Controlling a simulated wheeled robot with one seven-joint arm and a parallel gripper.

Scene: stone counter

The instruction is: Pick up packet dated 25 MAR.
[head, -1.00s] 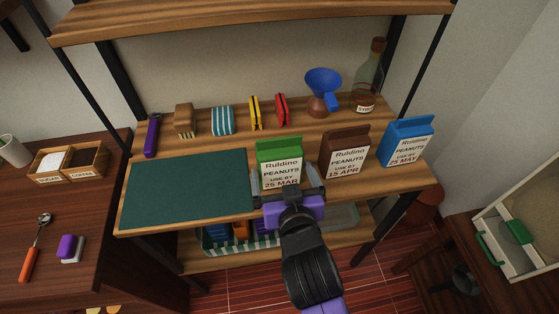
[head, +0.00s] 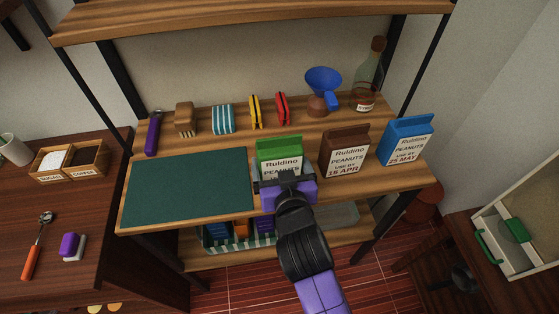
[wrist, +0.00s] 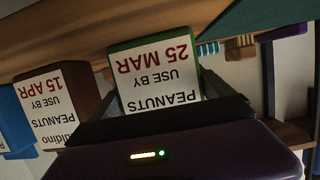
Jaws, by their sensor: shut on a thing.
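The green packet (head: 279,150) labelled Ruldino Peanuts stands on the wooden shelf. Its date, 25 MAR, reads upside down on its white label in the wrist view (wrist: 154,72). My gripper (head: 284,183) is at the packet's front and shut on it, hiding the lower label in the head view. In the wrist view my dark jaws (wrist: 165,120) lie across the lower part of the picture, with the packet between them. The brown packet dated 15 APR (head: 345,152) stands to the right, apart from the green one. The blue packet dated 25 MAY (head: 405,140) is further right.
A dark green mat (head: 188,185) lies left of the packet. Behind stand a blue funnel (head: 323,80), a bottle (head: 368,80), and small red (head: 282,108) and yellow (head: 255,111) items. An upper shelf (head: 250,20) overhangs. A striped basket (head: 225,240) sits below.

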